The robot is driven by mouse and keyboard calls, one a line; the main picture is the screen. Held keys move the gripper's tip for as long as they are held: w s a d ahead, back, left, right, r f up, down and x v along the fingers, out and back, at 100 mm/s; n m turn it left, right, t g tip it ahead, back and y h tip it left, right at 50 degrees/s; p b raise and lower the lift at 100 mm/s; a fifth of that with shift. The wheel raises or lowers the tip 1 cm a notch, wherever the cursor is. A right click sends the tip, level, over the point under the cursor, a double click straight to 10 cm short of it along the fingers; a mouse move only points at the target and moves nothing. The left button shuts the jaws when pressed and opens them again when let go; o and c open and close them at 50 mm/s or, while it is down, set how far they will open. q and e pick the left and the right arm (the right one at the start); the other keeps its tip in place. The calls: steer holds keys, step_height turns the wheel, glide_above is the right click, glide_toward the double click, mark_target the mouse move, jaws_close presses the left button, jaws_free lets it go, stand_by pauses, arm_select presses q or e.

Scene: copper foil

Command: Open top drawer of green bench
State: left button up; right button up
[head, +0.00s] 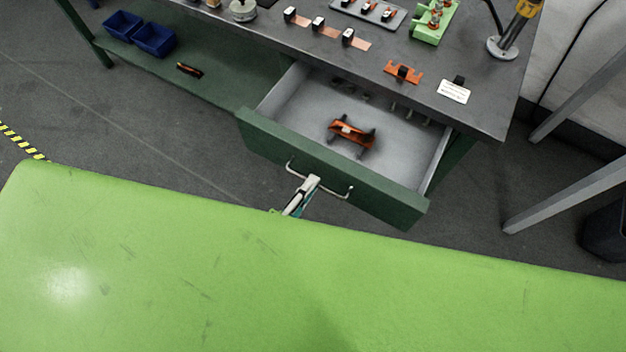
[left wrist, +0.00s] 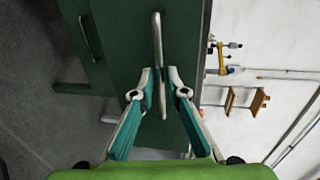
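The dark green top drawer (head: 330,168) under the grey-topped bench stands pulled well out, its pale inside showing. An orange part with dark ends (head: 351,136) lies in it. A metal bar handle (head: 336,195) is on the drawer front; it also shows in the left wrist view (left wrist: 157,40). My left gripper (head: 311,182) reaches the handle from the front. In the left wrist view its fingertips (left wrist: 160,88) are close together on both sides of the handle bar, shut on it. My right gripper is in neither view.
A bright green surface (head: 200,270) fills the front of the head view. Small parts and a lamp stand (head: 503,47) are on the benchtop (head: 470,115). Blue bins (head: 154,39) sit on the lower shelf at left. Grey legs and a dark bin (head: 606,232) stand at right.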

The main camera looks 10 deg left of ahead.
arm_select(q)
steer(key=v, duration=1)
steer(key=s+a+f+n+g+y, duration=0.1)
steer(key=s+f+n+g, duration=0.15)
steer(key=f, duration=0.65)
steer(key=s+a+f+n+g+y, duration=0.15)
steer(key=f+n, duration=0.25)
steer(key=f, duration=0.4)
steer(key=s+a+f+n+g, duration=0.1)
steer(key=f+n+g, duration=0.15)
steer(key=f, duration=0.65)
steer(key=s+a+f+n+g+y, duration=0.1)
steer(key=s+a+f+n+g, duration=0.2)
steer(key=s+f, duration=0.4)
steer(key=s+a+f+n+g+y, duration=0.1)
steer(key=s+a+f+n+g, duration=0.3)
steer(key=f, duration=0.5)
steer(key=s+a+n, duration=0.2)
steer(key=s+n, duration=0.1)
steer(key=shift+s+f, duration=0.2)
